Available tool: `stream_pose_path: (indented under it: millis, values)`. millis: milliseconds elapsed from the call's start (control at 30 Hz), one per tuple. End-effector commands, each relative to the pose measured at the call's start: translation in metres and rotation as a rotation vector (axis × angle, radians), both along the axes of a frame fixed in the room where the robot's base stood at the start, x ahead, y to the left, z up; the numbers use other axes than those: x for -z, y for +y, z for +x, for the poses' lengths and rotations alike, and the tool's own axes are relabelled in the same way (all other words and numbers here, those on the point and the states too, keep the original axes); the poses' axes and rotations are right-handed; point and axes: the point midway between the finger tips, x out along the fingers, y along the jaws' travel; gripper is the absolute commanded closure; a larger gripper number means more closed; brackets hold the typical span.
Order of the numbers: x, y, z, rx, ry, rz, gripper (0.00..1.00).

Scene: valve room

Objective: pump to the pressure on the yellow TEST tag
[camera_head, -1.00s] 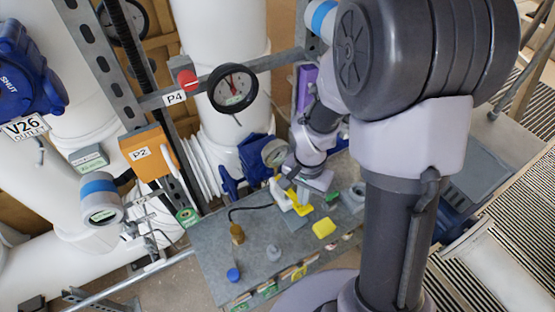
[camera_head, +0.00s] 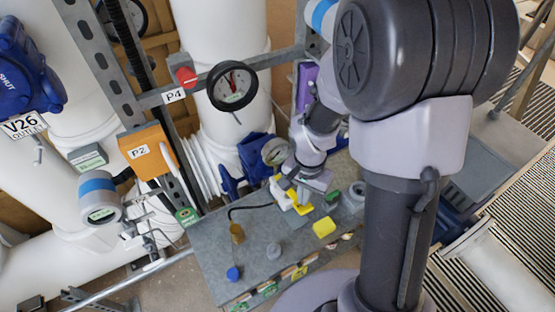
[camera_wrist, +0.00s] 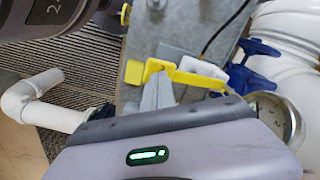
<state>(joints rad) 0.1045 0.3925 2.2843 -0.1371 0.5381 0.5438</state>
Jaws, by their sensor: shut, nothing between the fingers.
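My gripper (camera_head: 303,196) is shut and empty, low over the grey bench at a yellow lever-like part (camera_head: 303,209). In the wrist view its fingers (camera_wrist: 158,88) reach the long yellow bar (camera_wrist: 200,81); I cannot tell whether they touch it. A white block (camera_wrist: 202,68) lies against the bar. A round gauge (camera_head: 275,152) stands beside the blue fitting (camera_head: 256,150); it also shows in the wrist view (camera_wrist: 272,115), but its reading is too small to tell. A yellow block (camera_head: 325,227) lies on the bench. No TEST lettering is readable.
The bench (camera_head: 215,260) also carries a brown bottle-like item (camera_head: 237,233), a grey knob (camera_head: 274,252) and a blue cap (camera_head: 233,273). Behind are the P4 gauge (camera_head: 232,86), an orange P2 box (camera_head: 147,153) and white pipes. Floor grating (camera_head: 500,215) lies right.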

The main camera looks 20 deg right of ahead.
Motion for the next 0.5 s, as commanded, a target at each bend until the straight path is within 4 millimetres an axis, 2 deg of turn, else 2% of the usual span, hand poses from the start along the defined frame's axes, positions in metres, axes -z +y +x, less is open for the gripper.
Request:
stream_pose_path:
  millis: [100,500]
  values:
    - [0.012,0.000,0.000,0.000,0.000,0.000,1.00]
    - [0.040,0.000,0.000,0.000,0.000,0.000,1.00]
